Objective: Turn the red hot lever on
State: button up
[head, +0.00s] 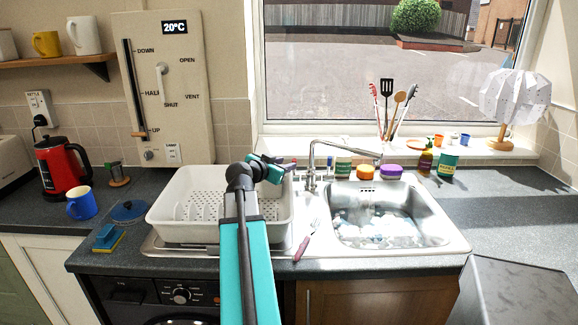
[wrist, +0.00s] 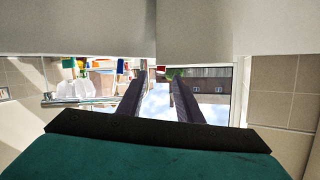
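The metal tap (head: 312,168) stands at the back left of the sink, its spout reaching right over the basin. Water seems to run from it. I cannot make out a red hot lever in the head view; the tap's left side is close to my gripper, which may hide it. My gripper (head: 287,166) is just left of the tap, above the back right corner of the white dish rack. In the wrist view its two dark fingers (wrist: 158,90) stand apart with nothing visible between them. I cannot tell whether it touches the tap.
The sink (head: 455,240) holds foamy water. A white dish rack (head: 163,225) stands left of it, and a fork (head: 304,246) lies between them. Jars, including a purple one (head: 391,171), and a utensil holder line the back near the window. The right counter has free room.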

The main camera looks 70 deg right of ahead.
jog(key=v, duration=0.5)
jog(key=shift+s+a+b, duration=0.1)
jog(key=shift+b, duration=0.25)
